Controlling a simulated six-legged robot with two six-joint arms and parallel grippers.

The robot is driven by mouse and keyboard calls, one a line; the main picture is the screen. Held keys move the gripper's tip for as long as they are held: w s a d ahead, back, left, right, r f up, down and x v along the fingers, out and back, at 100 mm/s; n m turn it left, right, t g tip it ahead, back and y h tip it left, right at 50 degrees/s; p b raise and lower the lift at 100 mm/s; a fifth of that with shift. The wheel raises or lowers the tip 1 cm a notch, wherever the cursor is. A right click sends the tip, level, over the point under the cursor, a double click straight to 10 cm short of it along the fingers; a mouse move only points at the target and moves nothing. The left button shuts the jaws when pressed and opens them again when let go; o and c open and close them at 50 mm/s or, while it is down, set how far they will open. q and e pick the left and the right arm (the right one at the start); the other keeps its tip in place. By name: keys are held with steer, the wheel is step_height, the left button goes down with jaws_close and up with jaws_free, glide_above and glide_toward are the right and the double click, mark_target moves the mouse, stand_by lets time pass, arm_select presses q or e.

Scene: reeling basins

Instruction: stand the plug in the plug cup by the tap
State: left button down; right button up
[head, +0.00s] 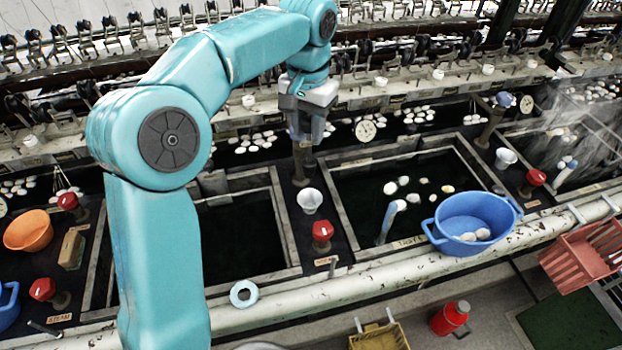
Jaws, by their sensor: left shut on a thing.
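My left gripper (308,118) hangs jaws down over the strip between two basins. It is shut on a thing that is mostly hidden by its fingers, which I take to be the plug. A brown upright post (301,163) stands directly below the fingers in the picture. I cannot tell whether the held thing touches it. A white cup (309,200) stands just in front of the post, beside a red valve knob (322,232). I cannot tell which of them is the plug cup. My right gripper is not in view.
A blue tub (470,219) sits on the front rim. Another post (489,124) stands farther right. A reel row (400,95) runs behind.

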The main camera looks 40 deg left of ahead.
mark_target(310, 172)
arm_select(q)
step_height(310, 172, down, 12)
steer(key=shift+f, duration=0.2)
steer(key=shift+d, duration=0.1)
steer(key=shift+f+b, duration=0.3)
steer(key=shift+b, duration=0.15)
steer(key=c, duration=0.8)
jaws_free()
steer(key=shift+r, duration=0.15)
